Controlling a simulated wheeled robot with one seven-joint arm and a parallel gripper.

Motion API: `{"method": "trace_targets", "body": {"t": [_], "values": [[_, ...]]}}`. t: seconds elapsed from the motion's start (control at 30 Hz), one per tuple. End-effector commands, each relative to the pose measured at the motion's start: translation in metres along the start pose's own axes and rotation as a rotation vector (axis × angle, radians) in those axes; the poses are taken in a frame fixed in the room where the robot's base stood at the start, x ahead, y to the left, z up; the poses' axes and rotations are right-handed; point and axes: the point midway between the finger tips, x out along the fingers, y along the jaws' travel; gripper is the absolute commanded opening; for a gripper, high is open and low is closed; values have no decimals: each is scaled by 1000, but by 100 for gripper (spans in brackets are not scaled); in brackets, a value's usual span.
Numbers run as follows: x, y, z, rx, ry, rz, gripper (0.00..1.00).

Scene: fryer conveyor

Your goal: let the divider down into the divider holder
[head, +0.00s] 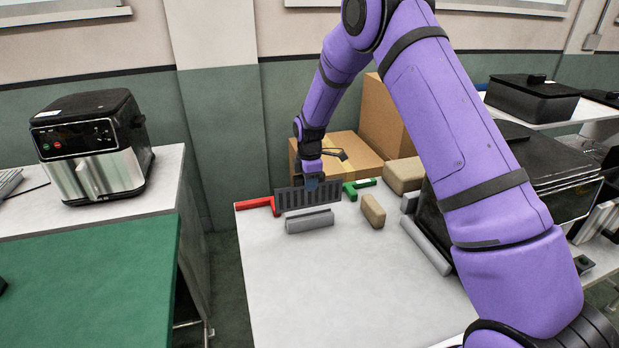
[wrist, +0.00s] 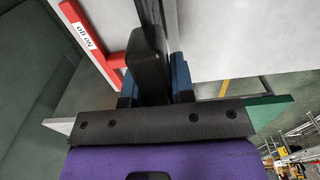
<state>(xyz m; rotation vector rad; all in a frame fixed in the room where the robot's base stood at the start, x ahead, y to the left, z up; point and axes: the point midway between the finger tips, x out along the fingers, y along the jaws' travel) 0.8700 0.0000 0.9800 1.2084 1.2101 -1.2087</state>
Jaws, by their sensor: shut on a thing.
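The divider (head: 290,199) is a dark grey slatted plate, upright near the far end of the white table. My gripper (head: 313,183) is above it and shut on its top edge. In the wrist view the dark divider (wrist: 150,58) runs between the blue fingertips of my gripper (wrist: 154,82). A light grey bar (head: 310,222), which looks like the divider holder, lies on the table just in front of the divider. In the head view the divider's lower edge is close behind this bar. I cannot tell whether they touch.
A red piece (head: 258,203) is left of the divider and a green piece (head: 359,188) right of it. A tan block (head: 373,211) stands right of the bar. Cardboard boxes (head: 343,150) are behind. The table's front (head: 330,290) is clear.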

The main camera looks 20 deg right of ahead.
Motion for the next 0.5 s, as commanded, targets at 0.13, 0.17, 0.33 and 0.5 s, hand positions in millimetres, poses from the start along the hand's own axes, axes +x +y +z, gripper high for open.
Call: {"method": "trace_targets", "body": {"t": [0.13, 0.17, 0.33, 0.5], "values": [[10, 0, 0, 1, 0, 0, 0], [12, 0, 0, 1, 0, 0, 0], [21, 0, 0, 1, -1, 0, 0], [32, 0, 0, 0, -1, 0, 0]]}}
